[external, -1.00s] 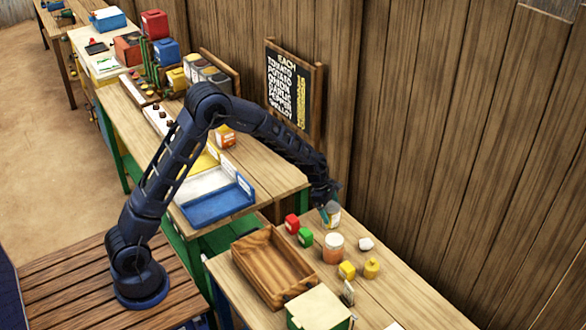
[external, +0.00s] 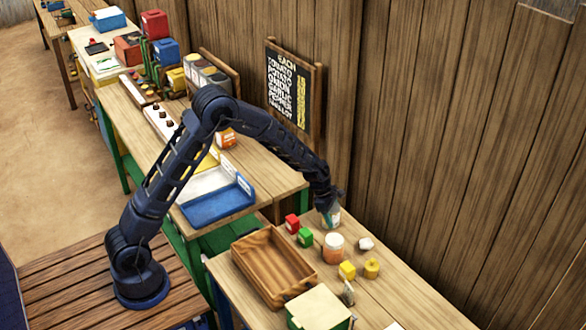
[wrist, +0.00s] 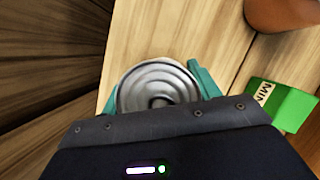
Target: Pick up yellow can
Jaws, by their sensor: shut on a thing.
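A can (wrist: 158,84) with a ringed silver top sits between the teal fingers of my gripper (wrist: 160,92) in the wrist view. In the external view, my gripper (external: 329,210) is over the same can (external: 333,220) at the back of the near table and covers much of it. The small part of its side that shows looks pale; I cannot make out a yellow label. My gripper is shut on the can. I cannot tell whether its base touches the table.
A red box (external: 292,223) and a green box (external: 305,238) stand left of the can. An orange-and-white jar (external: 333,250), a white lump (external: 366,243) and two yellow items (external: 347,270) (external: 371,268) are nearer. A wooden tray (external: 243,273) lies left; the plank wall is behind.

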